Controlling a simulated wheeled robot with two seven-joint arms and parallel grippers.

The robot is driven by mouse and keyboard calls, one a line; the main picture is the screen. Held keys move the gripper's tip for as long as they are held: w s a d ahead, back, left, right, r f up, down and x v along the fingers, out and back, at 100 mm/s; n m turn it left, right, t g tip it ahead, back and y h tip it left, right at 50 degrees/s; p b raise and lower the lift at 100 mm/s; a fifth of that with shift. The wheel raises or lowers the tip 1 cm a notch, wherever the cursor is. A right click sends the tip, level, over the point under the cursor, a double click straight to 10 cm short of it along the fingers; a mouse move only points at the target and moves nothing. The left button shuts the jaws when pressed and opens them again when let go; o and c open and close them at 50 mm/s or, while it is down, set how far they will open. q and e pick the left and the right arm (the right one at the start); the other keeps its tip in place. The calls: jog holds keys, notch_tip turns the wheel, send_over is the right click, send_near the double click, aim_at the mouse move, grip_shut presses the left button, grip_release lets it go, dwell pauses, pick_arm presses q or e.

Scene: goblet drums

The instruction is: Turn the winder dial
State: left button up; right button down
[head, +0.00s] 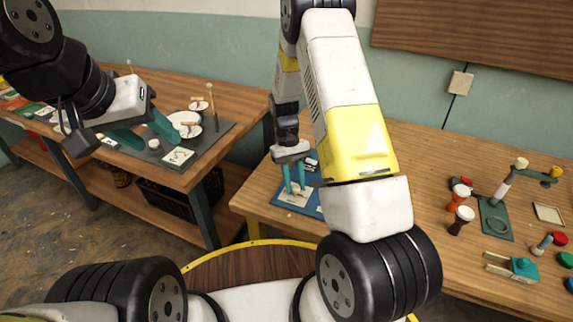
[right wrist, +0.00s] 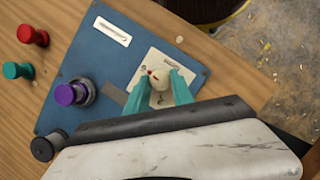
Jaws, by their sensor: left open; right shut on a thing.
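The winder dial (right wrist: 160,78) is a cream knob with a small red mark, on a cream plate (right wrist: 140,72) fixed to a blue board (right wrist: 78,67). My right gripper (right wrist: 161,88) has its teal fingers shut on the dial, one on each side. In the head view my right gripper (head: 293,186) reaches down to the cream plate near the left end of the right table; the dial is hard to make out there. My left gripper (head: 145,138) is open and empty above the left table's edge, away from the dial.
Beside the dial, the blue board carries a purple knob (right wrist: 70,94) and a white slotted plate (right wrist: 113,31). Red (right wrist: 33,35) and teal (right wrist: 17,70) pegs stand near it. Goblet drums (head: 460,196) and a green stand (head: 496,222) occupy the right table. The left table holds a grey board (head: 208,145).

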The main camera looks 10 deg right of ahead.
jog(key=c, duration=1.1)
grip_release()
jog(key=v, duration=0.7)
jog(key=shift+r, duration=0.4)
jog(key=shift+w, duration=0.15)
jog(key=s+r+m+t+y, duration=0.1)
jog(key=s+r+t, duration=0.25)
jog(key=r, duration=0.65)
jog(key=s+r+t+y, duration=0.1)
jog(key=s+r+t, duration=0.1)
jog(key=s+r, duration=0.5)
jog(key=s+r+t+y, duration=0.1)
jog(key=s+r+t, duration=0.4)
jog(key=s+r, duration=0.4)
jog(key=shift+s+m, duration=0.3)
jog(key=shift+s, duration=0.7)
